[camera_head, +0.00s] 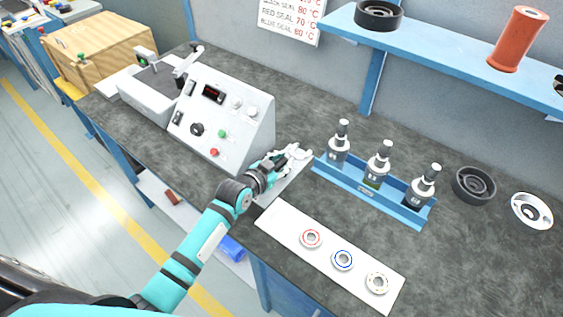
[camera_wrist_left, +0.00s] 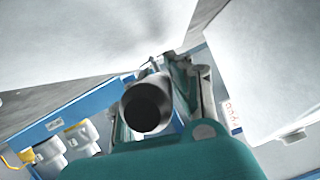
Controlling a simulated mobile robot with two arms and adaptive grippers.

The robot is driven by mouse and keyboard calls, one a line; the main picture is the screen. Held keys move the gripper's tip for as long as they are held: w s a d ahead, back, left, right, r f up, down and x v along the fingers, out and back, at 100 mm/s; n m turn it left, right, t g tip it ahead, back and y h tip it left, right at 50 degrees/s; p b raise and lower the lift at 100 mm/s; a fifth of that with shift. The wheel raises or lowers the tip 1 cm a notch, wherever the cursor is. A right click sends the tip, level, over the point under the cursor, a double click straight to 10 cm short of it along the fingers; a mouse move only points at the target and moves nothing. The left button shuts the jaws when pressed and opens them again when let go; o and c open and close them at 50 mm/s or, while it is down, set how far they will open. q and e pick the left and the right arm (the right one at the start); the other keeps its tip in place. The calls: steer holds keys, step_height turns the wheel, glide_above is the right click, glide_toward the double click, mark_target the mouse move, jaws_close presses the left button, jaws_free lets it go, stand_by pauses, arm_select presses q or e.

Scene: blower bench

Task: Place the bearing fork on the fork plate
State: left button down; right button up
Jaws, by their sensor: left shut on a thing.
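My left gripper (camera_head: 275,166) is shut on the bearing fork, beside the right end of the control box. The fork's pale forked end (camera_head: 300,152) seems to show just past the fingers in the head view. In the left wrist view a dark round handle end (camera_wrist_left: 147,107) sits between the fingers. A light grey plate, which looks like the fork plate (camera_head: 291,184), lies on the bench under and beside the gripper, partly hidden by it. I cannot tell whether the fork touches the plate. My right gripper is out of view.
The control box (camera_head: 228,112) stands close left of the gripper. A blue rack (camera_head: 400,203) with 3 grey-topped tools stands to the right. A white strip (camera_head: 281,222) with 3 bearings lies in front. A dark ring (camera_head: 473,185) and a white flange (camera_head: 532,210) lie farther right.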

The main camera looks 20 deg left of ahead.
arm_select(q)
steer(key=c, duration=1.2)
jaws_free()
steer(key=shift+c, duration=0.2)
steer(key=v, duration=1.2)
